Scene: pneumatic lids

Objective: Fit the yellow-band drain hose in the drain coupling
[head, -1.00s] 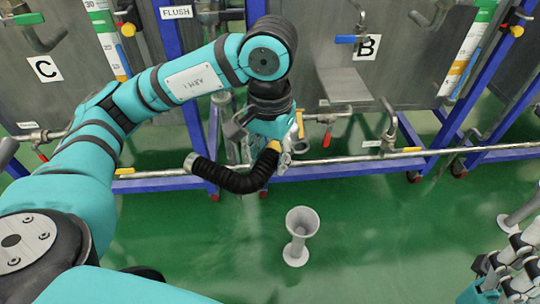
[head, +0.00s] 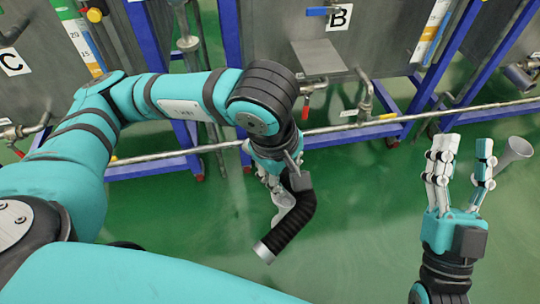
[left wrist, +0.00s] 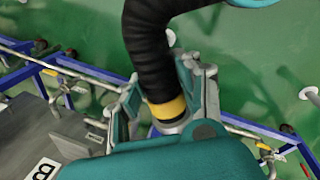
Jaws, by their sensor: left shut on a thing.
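The black ribbed drain hose (head: 290,225) hangs from my left gripper (head: 280,178) in the head view, its silver end pointing down and to the left. Its yellow band (left wrist: 167,108) shows in the left wrist view, between the fingers of my left gripper (left wrist: 165,95), which is shut on the hose. In the head view the band is hidden. My right gripper (head: 463,165) is open and empty, fingers upward. A grey funnel-shaped fitting (head: 515,150) stands beyond it at the right. I cannot tell which fitting is the drain coupling.
Steel tanks on blue frames (head: 405,115) stand along the back, with valves and a long horizontal pipe (head: 340,129) low in front. A panel marked B (head: 339,17) is at the upper middle. The green floor (head: 350,190) between my grippers is clear.

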